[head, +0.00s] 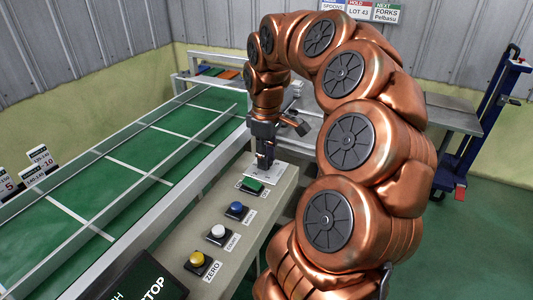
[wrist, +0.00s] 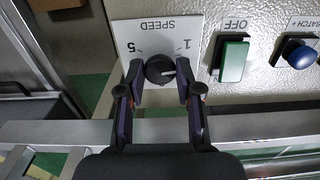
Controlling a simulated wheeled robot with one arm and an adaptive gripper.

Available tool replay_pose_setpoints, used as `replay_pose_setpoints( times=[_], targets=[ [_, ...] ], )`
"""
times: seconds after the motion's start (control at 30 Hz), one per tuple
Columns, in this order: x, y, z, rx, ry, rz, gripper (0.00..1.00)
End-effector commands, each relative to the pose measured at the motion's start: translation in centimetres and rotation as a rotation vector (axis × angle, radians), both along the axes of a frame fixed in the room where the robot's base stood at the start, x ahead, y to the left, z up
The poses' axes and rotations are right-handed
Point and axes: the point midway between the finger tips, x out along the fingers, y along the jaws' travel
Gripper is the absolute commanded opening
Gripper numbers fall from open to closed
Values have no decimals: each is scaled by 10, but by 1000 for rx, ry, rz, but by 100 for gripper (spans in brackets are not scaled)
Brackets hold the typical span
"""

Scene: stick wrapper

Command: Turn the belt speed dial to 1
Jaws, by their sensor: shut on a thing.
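The speed dial (wrist: 160,70) is a round black knob with a pale pointer line. It sits on a white plate (wrist: 158,32) marked SPEED, with a 5 at left and a 1 at right, upside down in the wrist view. The line points to the right, below the direction of the 1. My gripper (wrist: 160,80) has one finger on each side of the knob and is shut on it. In the head view my gripper (head: 264,163) points down at the panel's far end and hides the dial.
Beside the dial is a green OFF switch (wrist: 233,58), then a blue button (head: 236,209), a white button (head: 217,232) and a yellow ZERO button (head: 197,259). The green belt (head: 120,160) runs along the panel's left. A metal rail (wrist: 265,125) crosses below the dial in the wrist view.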

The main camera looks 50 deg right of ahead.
Motion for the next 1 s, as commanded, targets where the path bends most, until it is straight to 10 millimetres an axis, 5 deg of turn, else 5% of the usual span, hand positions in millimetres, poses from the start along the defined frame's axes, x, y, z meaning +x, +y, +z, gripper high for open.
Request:
replay_pose_setpoints(
  times=[0.5, 1.0],
  targets=[
    [0, 0, 1, 0, 1, 353, 0],
    [0, 0, 0, -1, 1, 429, 0]
  ],
)
